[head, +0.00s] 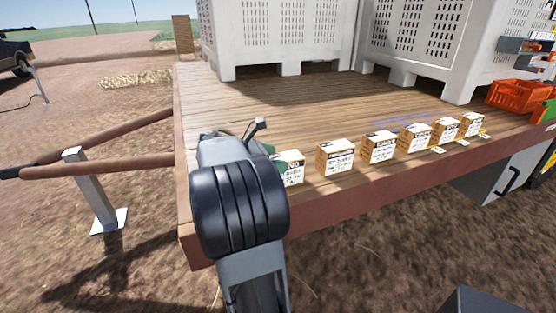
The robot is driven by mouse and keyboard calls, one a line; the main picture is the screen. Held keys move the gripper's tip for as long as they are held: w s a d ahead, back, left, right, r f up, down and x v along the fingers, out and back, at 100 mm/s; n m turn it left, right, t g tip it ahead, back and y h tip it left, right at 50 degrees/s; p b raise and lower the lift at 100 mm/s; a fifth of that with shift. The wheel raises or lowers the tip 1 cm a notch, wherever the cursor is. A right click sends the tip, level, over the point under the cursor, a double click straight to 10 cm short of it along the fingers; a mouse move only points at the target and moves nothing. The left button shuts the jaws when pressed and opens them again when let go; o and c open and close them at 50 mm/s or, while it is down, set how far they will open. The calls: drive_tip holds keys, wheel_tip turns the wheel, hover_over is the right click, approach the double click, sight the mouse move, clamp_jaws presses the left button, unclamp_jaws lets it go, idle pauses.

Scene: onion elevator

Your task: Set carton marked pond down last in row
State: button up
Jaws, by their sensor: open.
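Several small brown cartons with white, handwritten-looking labels stand in a slanting row along the near edge of a wooden deck (290,108). The nearest carton (291,170) is partly hidden by my arm. Then come a second carton (336,158), a third (379,148), a fourth (414,138) and others (471,125) at the far right end. The writing is too small to tell which is marked pond. My gripper (262,141) is mostly hidden behind my arm, beside the nearest carton. It is open; I cannot tell whether it touches that carton.
Small white tags (462,142) lie before the right-hand cartons. Thin blue lines (402,122) mark the deck behind them. Large white slatted bins (278,40) stand at the back. An orange crate (518,97) is at the right. The deck's left and middle are bare.

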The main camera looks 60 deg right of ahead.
drive_tip(key=v, duration=1)
drive_tip(key=shift+w+a, duration=0.2)
drive_tip(key=shift+a, duration=0.05)
drive_tip(key=a+f+m+t+y, duration=0.1)
drive_tip(key=a+f+t, duration=0.1)
drive_tip(key=a, duration=0.3)
drive_tip(key=a+f+m+t+y+p, duration=0.1)
drive_tip(key=a+f+t+y, duration=0.1)
drive_tip(key=a, duration=0.3)
drive_tip(key=a+f+m+t+y+p, duration=0.1)
drive_tip(key=a+f+m+t+y, duration=0.1)
drive_tip(key=a, duration=0.3)
drive_tip(key=shift+s+a+f+t, duration=0.3)
drive_tip(key=shift+s+a+t, duration=0.1)
drive_tip(key=shift+t, duration=0.1)
drive_tip(key=s+a+f+m+t+y+p, duration=0.1)
drive_tip(key=a+f+m+t+y, duration=0.1)
drive_tip(key=a, duration=0.4)
drive_tip(key=s+a+f+m+t+y, duration=0.2)
drive_tip(key=a+m+y, duration=0.1)
drive_tip(key=a, duration=0.4)
drive_tip(key=shift+m+y+p, duration=0.3)
drive_tip(key=shift+m+p, duration=0.05)
drive_tip(key=shift+m, duration=0.25)
drive_tip(key=shift+a, duration=0.15)
